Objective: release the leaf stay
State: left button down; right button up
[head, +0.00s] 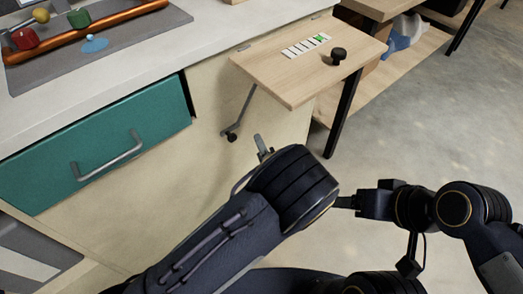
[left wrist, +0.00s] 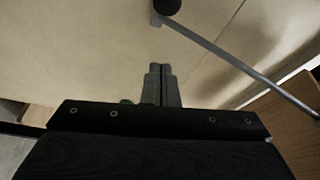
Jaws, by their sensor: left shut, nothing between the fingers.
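The wooden leaf (head: 275,72) stands out level from the side of the white-topped cabinet. Its stay (head: 242,109) is a thin grey metal bar slanting under the leaf, with a dark round knob (head: 232,137) at its lower end by the cabinet panel. In the left wrist view the knob (left wrist: 168,6) is at the top edge and the bar (left wrist: 240,66) runs down to the right. My left gripper (head: 261,146) is shut and empty, apart from the knob, to its lower right in the head view. My right gripper (head: 342,202) is off to the right; its finger gap is unclear.
A teal drawer (head: 95,155) with a grey handle is at left. A shelf unit (head: 400,55) stands behind the leaf. The floor at right is clear.

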aim_at(231, 140)
pick_arm(q)
jog(key=shift+w+a+f+b, duration=0.15)
jog(key=shift+w+a, duration=0.3)
jog(key=shift+a, duration=0.35)
jog(key=shift+w+a+b, duration=0.2)
jog(key=shift+w+a, duration=0.3)
jog(key=shift+a, duration=0.3)
jog(key=shift+w+a+f+b, duration=0.15)
jog(key=shift+w+a, duration=0.3)
jog(key=shift+a, duration=0.35)
pick_arm(e)
jog(key=shift+f, duration=0.6)
jog(key=shift+f, duration=0.1)
pick_arm(q)
jog(key=shift+s+a, duration=0.2)
jog(key=shift+a, duration=0.15)
jog(key=shift+s+a+b, duration=0.55)
jog(key=shift+s+a, duration=0.25)
jog(key=shift+a, duration=0.25)
jog(key=shift+s+a, duration=0.1)
jog(key=shift+a, duration=0.05)
pick_arm(e)
jog(key=shift+s+a+f, duration=0.4)
jog(key=shift+s+a, duration=0.1)
jog(key=shift+a, duration=0.15)
